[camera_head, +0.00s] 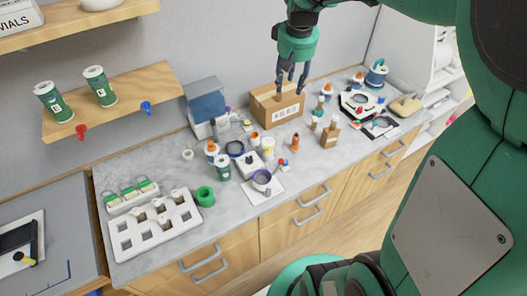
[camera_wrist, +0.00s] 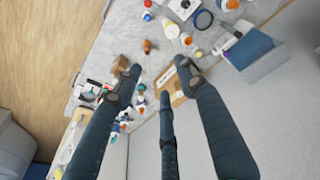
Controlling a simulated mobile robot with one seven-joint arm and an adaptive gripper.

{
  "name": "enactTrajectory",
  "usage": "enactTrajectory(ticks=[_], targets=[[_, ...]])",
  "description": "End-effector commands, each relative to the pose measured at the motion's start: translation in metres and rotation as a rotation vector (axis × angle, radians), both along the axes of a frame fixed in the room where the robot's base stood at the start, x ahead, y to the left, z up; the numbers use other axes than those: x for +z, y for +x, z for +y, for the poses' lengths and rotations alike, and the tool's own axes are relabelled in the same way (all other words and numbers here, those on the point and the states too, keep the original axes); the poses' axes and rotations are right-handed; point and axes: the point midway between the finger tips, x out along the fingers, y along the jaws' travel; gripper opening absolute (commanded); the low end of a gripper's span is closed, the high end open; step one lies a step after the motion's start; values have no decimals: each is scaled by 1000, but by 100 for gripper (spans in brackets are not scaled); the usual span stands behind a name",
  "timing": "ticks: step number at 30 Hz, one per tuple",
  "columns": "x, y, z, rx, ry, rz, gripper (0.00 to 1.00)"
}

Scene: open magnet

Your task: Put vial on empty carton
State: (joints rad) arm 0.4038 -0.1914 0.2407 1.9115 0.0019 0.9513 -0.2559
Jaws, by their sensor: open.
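My gripper (camera_head: 291,80) hangs open and empty above the cardboard box labelled FILES (camera_head: 263,108) at the back of the counter. In the wrist view the spread fingers of my gripper (camera_wrist: 160,80) have the box (camera_wrist: 178,97) partly behind them. A small brown carton (camera_head: 330,137) stands to the right of the box, nearer the front; I cannot tell whether it is empty. Several small vials and bottles stand about, among them an orange one (camera_head: 295,142) and a white, orange-capped one (camera_head: 211,148). I cannot tell which is the task's vial.
A white rack with square holes (camera_head: 150,228) lies at the counter's left. Green-lidded containers (camera_head: 132,190) sit behind it. A blue-grey device (camera_head: 207,105) stands at the back. A wooden shelf (camera_head: 125,103) holds two green cups. Some counter front (camera_head: 240,212) is clear.

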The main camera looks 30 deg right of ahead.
Motion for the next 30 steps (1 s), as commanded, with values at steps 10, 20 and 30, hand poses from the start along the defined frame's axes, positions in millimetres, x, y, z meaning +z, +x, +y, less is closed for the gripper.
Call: enactTrajectory(ticks=[10, 20, 30], targets=[[36, -73, 108, 64, -8, -106, 41], [39, -154, 181, 123, 7, -203, 41], [24, -209, 216, 159, 31, -267, 41]])
